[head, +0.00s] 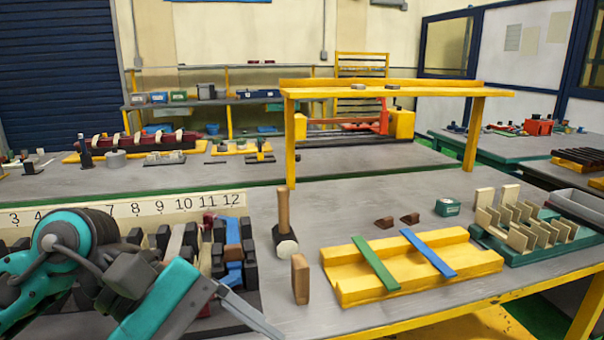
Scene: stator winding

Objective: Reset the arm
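My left arm, teal and grey, comes in at the lower left, in front of the numbered rack. Its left gripper (248,314) shows as thin grey finger parts pointing down and right, cut by the lower edge of the picture. I cannot tell whether it is open or shut, or whether it holds anything. My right arm and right gripper are not in view.
The numbered rack (150,206) holds black, blue and other pieces. Right of it stand a mallet (284,222) and a brown block (300,279). A yellow tray (352,290) carries green and blue strips. A green slotted rack (535,252) is at right.

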